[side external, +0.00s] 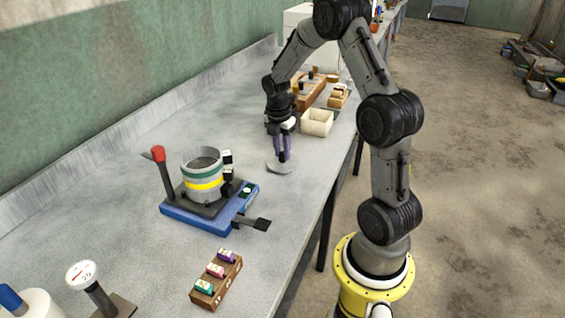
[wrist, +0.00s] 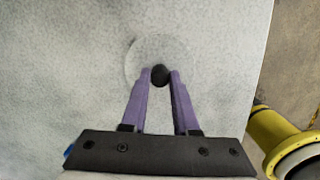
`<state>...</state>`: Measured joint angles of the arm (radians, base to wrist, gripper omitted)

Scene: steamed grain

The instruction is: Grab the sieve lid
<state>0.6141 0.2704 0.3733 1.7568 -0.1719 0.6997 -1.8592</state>
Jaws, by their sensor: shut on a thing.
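The sieve lid (side external: 283,167) is a flat, round, pale grey disc on the bench, to the right of the sieve. In the wrist view the lid (wrist: 143,50) looks translucent and has a round black knob (wrist: 159,75). My gripper (side external: 282,158) points down over the lid. Its purple fingers (wrist: 159,78) are shut on the black knob, one on each side. I cannot tell any gap between the lid and the bench. The sieve (side external: 203,175) is a grey cylinder with yellow and green bands, open on top, standing on a blue-based device (side external: 205,214).
A red-topped lever (side external: 158,152) stands left of the sieve. A wooden block with coloured pieces (side external: 217,279) is in front, and a cream box (side external: 317,122) is behind my gripper. Wooden racks (side external: 312,90) stand farther back. The bench's right edge is near the lid.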

